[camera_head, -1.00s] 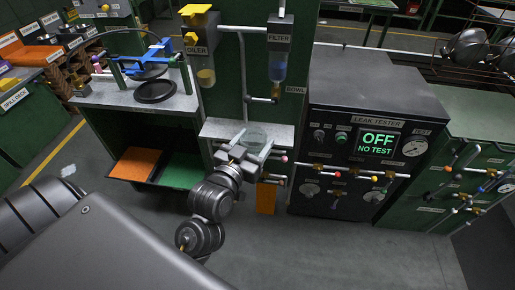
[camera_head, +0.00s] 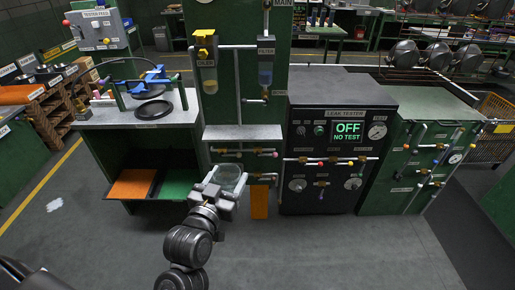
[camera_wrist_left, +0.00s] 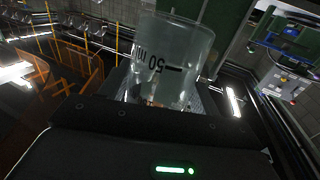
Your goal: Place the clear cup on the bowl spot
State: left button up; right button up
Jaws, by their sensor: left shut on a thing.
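The clear cup (camera_head: 229,177) is held in the jaws of my left gripper (camera_head: 218,190), in front of the green panel's small grey shelf (camera_head: 243,132) and lower in the picture. In the left wrist view the cup (camera_wrist_left: 168,60) fills the upper middle, with a "50" mark showing upside down; its base is partly hidden by the gripper body. I cannot clearly make out the bowl spot. My right gripper is not in view.
Valves and pipes (camera_head: 245,152) run below the shelf. A grey-topped bench (camera_head: 135,115) with a blue clamp stands left. The floor in front is clear.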

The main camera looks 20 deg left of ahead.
aim_at(265, 130)
jog(key=u, duration=0.05)
jog(key=k, duration=0.4)
jog(key=z, duration=0.75)
jog(key=i, duration=1.7)
jog(key=u, duration=0.7)
